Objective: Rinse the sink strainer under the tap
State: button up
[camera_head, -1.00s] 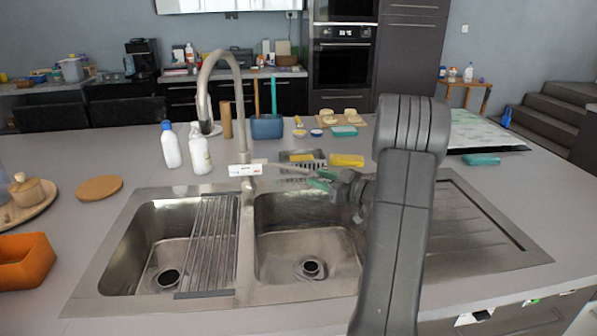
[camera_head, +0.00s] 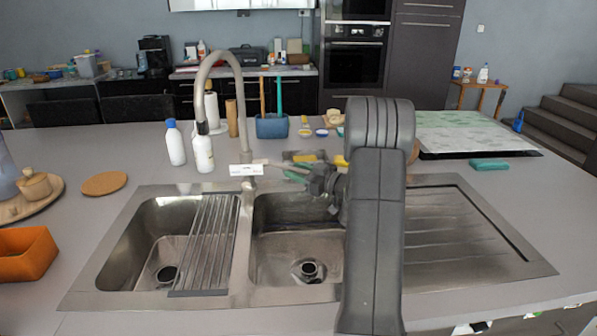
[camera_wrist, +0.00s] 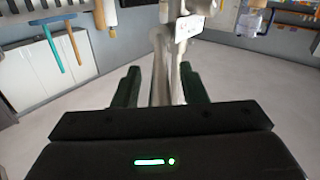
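The metal tap (camera_head: 239,100) arches over the double sink (camera_head: 345,262), with a white label (camera_head: 243,170) at its base. A pale lever-like rod (camera_head: 272,165) reaches right from the base towards my gripper (camera_head: 296,172). In the wrist view my gripper (camera_wrist: 160,88) has its two green fingers apart, with the pale rod (camera_wrist: 161,75) between them. I cannot tell whether they touch it. A round metal fitting (camera_head: 308,270) sits in the right basin's drain; I cannot tell whether it is the loose strainer. My arm hides part of the right basin.
A slatted rack (camera_head: 207,245) lies across the left basin. White bottles (camera_head: 203,152) stand left of the tap; a blue holder (camera_head: 271,127) with brushes stands behind it. An orange container (camera_head: 25,255) is at far left. The ribbed drainboard (camera_head: 455,235) is clear.

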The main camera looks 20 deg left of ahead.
grip_shut()
jog(key=shift+r+h+p, duration=0.3)
jog(key=shift+r+p, duration=0.35)
jog(key=shift+p, duration=0.3)
jog(key=shift+r+g+h+p, duration=0.3)
jog(key=shift+h+p, duration=0.1)
jog(key=shift+p, duration=0.35)
jog(key=shift+a+f, duration=0.1)
jog(key=shift+f, duration=0.05)
grip_release()
jog(key=b+v, duration=0.1)
jog(key=v, duration=1.2)
jog(key=shift+d+b, duration=0.3)
jog(key=shift+d, duration=0.1)
jog(key=shift+s, duration=0.15)
